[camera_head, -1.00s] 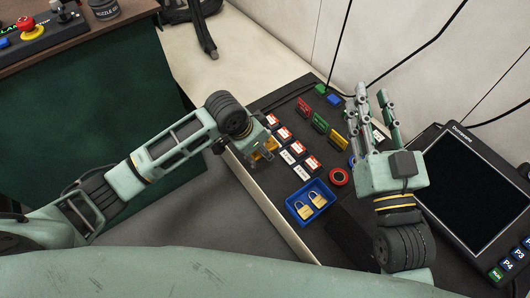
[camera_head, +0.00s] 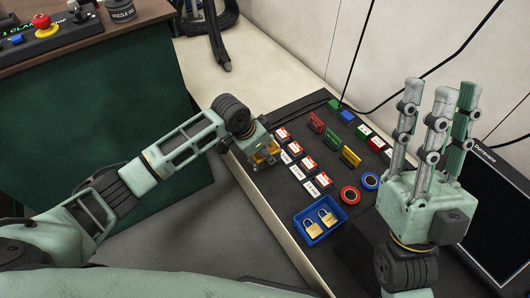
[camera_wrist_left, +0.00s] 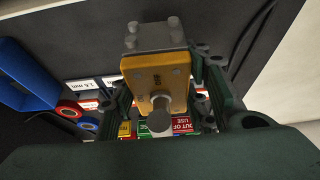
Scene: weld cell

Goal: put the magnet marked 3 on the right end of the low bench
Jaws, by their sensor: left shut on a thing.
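My left gripper (camera_head: 266,155) is at the left edge of the dark-topped low bench (camera_head: 262,185), beside the rows of tags. It is shut on a yellow-orange magnet (camera_wrist_left: 157,82) with grey metal fittings, which fills the middle of the left wrist view between the green fingers. The magnet carries a small dark mark that I cannot read for sure. In the head view the magnet (camera_head: 268,157) is partly hidden by the gripper; I cannot tell whether it touches the bench. My right gripper (camera_head: 438,105) is open and empty, its fingers pointing up, over the right side of the bench.
A blue tray (camera_head: 303,232) with two brass padlocks, red (camera_head: 350,195) and blue (camera_head: 371,181) tape rolls, white-and-red tags (camera_head: 310,164) and coloured tags (camera_head: 333,138) lie on the bench. A dark screen (camera_head: 490,215) stands right. A green-sided table (camera_head: 90,125) stands left.

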